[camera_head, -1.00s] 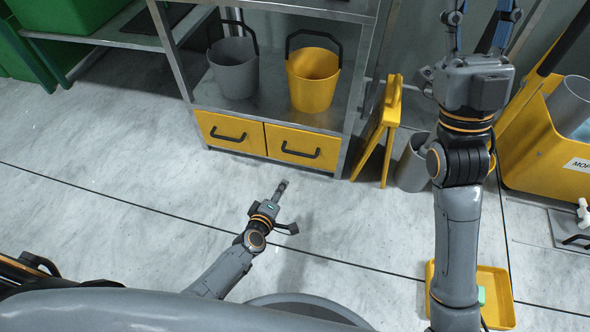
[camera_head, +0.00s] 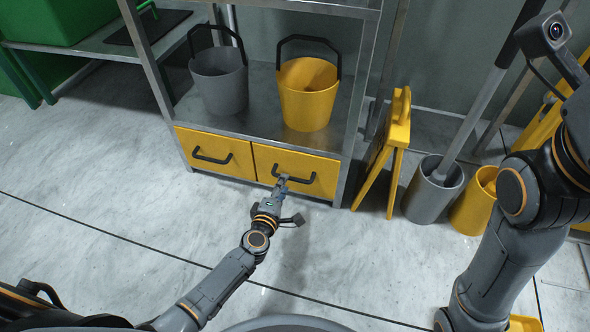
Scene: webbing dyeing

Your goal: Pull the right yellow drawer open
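The right yellow drawer (camera_head: 318,168) sits under the shelf unit's lower board, with its front flush with the left yellow drawer (camera_head: 233,153). Its black handle (camera_head: 308,180) is partly covered by my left gripper (camera_head: 283,181). The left gripper's fingertips are at the left part of the handle; whether they touch or enclose it is hidden. My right arm rises at the right edge, and its gripper is out of the picture.
A grey bucket (camera_head: 219,80) and a yellow bucket (camera_head: 307,95) stand on the shelf above the drawers. A yellow folding sign (camera_head: 396,135) stands right of the shelf, beside a grey bin (camera_head: 427,195). The floor before the drawers is clear apart from my arm.

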